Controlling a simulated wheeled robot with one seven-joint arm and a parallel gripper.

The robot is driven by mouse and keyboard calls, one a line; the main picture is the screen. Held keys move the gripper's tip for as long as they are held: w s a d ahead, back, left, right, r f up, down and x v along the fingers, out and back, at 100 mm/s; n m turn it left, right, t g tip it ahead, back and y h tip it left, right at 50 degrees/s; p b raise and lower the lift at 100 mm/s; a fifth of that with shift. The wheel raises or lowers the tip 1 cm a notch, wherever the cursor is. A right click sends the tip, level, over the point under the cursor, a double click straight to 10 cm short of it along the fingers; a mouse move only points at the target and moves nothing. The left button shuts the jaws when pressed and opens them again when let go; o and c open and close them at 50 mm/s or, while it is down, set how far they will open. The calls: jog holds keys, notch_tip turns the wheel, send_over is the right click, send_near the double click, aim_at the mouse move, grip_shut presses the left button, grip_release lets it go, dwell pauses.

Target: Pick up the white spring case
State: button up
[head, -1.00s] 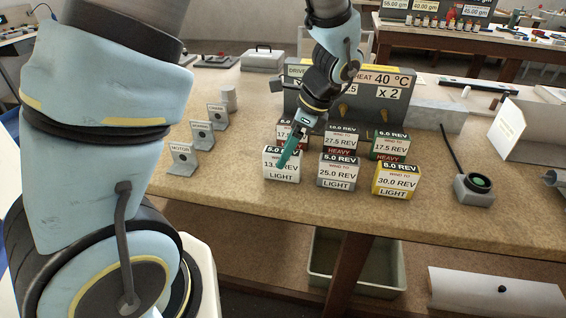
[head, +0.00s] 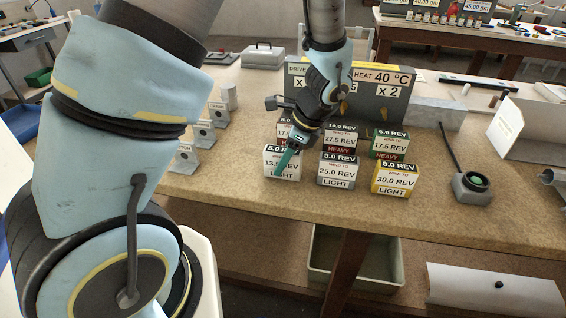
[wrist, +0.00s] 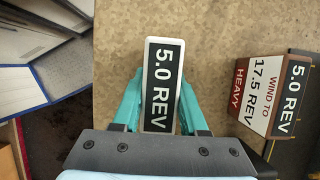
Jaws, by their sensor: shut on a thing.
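The white spring case (head: 271,163) stands at the front left of the group of cases on the bench. Its front label reads 5.0 REV, 13.5 REV and LIGHT, partly covered by my gripper. My gripper (head: 284,165) points down at it from above. In the wrist view the case's top (wrist: 163,85), white-edged with a black 5.0 REV label, sits between the teal fingers of my gripper (wrist: 160,105), which are shut on it. I cannot tell whether its base is clear of the bench.
A grey case (head: 338,171) stands just right, then a yellow one (head: 395,178). A red-brown case (wrist: 273,95) stands close behind, with a black one (head: 340,138) and a green one (head: 388,144) beside it. The grey sign board (head: 396,110) rises behind. Bare bench lies in front.

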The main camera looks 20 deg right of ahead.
grip_shut()
dwell(0.3)
